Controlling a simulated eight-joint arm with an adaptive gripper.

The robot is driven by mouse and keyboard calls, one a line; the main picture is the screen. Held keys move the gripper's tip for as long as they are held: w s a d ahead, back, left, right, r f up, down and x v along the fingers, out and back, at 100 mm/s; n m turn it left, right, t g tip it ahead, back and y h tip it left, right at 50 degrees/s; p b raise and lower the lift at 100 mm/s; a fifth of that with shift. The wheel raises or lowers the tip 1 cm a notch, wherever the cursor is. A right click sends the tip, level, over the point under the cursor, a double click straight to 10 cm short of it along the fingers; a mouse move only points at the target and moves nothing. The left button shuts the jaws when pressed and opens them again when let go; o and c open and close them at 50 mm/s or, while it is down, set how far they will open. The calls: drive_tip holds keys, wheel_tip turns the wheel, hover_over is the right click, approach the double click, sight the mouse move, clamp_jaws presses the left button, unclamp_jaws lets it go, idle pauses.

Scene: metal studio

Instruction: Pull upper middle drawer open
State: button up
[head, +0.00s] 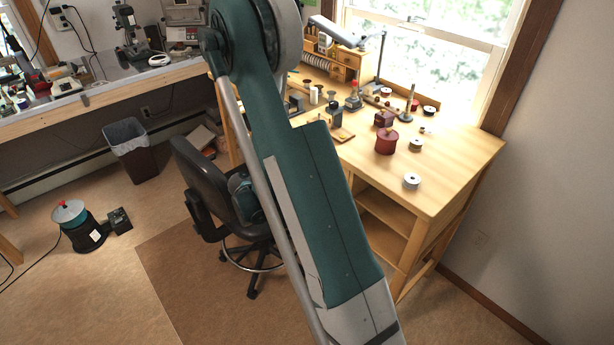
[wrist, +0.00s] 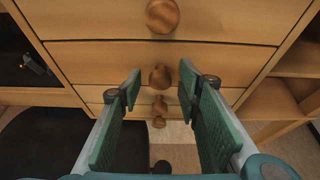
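In the wrist view a column of wooden drawers fills the middle, each with a round wooden knob. The nearest drawer front (wrist: 100,18) has a large knob (wrist: 162,15) at the top of the picture. Below it is a drawer front (wrist: 85,62) with a second knob (wrist: 160,76), and smaller drawers with knobs (wrist: 158,122) lie further down. Which of these is the upper middle drawer I cannot tell for certain. My gripper (wrist: 157,88) is open and empty, its green pads apart on either side of the second knob's line; contact is not visible. The drawers look shut. My arm hides them in the head view.
The wooden workbench (head: 455,165) carries small tools and spools, including a red pot (head: 386,142). A black chair (head: 205,170) stands left of my arm; a dark rounded surface, probably its seat (wrist: 50,145), is at lower left in the wrist view. Open shelves (wrist: 280,100) lie right of the drawers.

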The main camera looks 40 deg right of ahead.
drive_tip(key=shift+d+f, duration=0.15)
drive_tip(key=shift+d, duration=0.2)
clamp_jaws()
drive_tip(key=a, duration=0.4)
drive_tip(key=shift+a+b, duration=0.35)
drive_tip(key=shift+b, duration=0.05)
unclamp_jaws()
